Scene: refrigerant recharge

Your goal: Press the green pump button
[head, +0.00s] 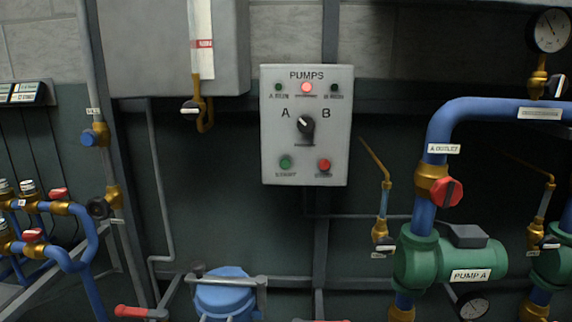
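The grey pump control panel (306,138), headed "PUMPS", is fixed at the middle of the head view. Its green button (285,163) sits at the lower left, above a small label that seems to read "START". A red button (324,165) sits at the lower right. A black selector knob (306,126) stands between the letters A and B, its white mark pointing up and left towards A. A red lamp (307,88) at the top centre is lit; the two small lamps beside it look dark. Neither of my grippers is in view.
Green pump A (448,258) with blue pipes and a red-handled valve (446,191) stands at the right. A blue vessel (226,295) is below the panel. A grey cabinet (150,45) with a sight tube is at the upper left. The space before the panel looks clear.

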